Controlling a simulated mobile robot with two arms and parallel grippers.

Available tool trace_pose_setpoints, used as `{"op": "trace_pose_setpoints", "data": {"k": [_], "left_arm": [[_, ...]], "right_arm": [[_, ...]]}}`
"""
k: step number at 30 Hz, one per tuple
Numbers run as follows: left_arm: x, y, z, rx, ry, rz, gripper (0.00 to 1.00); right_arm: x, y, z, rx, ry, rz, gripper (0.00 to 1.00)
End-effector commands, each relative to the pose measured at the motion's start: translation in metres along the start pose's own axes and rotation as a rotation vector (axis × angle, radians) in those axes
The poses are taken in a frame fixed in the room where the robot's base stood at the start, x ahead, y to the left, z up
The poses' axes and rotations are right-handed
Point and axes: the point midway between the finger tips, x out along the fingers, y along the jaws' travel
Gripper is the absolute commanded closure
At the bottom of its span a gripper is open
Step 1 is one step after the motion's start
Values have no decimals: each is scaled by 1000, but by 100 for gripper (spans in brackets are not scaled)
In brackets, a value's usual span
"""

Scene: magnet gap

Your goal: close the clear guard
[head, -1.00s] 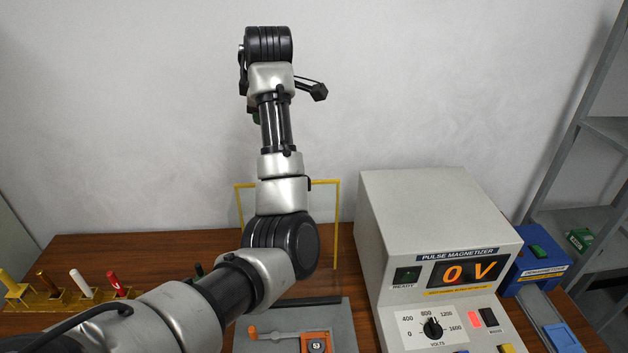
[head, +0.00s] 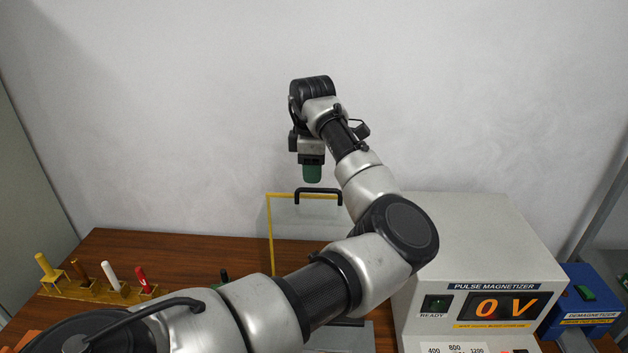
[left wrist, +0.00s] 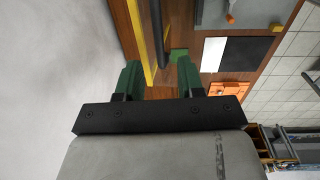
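The clear guard (head: 285,228) stands raised at the back of the bench, a see-through panel with a yellow edge. Its black handle (head: 318,191) is at the top edge. My left gripper (head: 312,174), with green fingers, points down just above the handle. In the left wrist view the left gripper (left wrist: 159,78) is open, and the dark handle bar (left wrist: 157,30) lies in line with the gap between its fingers. I cannot tell if they touch it. The grey fixture base (head: 350,338) below is mostly hidden by my left arm. My right gripper is not in view.
The pulse magnetizer (head: 480,240) stands at the right, its display reading 0 V. A blue demagnetizer (head: 580,305) is beyond it. A yellow rack (head: 95,291) with several coloured rods stands at the left. The wall is close behind the guard.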

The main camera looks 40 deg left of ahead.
Motion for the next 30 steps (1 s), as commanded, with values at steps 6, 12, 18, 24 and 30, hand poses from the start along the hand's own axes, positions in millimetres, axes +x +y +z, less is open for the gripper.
{"op": "trace_pose_setpoints", "data": {"k": [6,12,18,24,30], "left_arm": [[32,0,0,0,1,0,62],[44,0,0,-1,0,2,62],[44,0,0,-1,0,2,62],[44,0,0,-1,0,2,87],[44,0,0,-1,0,2,100]], "right_arm": [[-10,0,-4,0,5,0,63],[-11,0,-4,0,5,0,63],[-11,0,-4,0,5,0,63],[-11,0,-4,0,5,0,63],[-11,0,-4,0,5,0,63]]}}
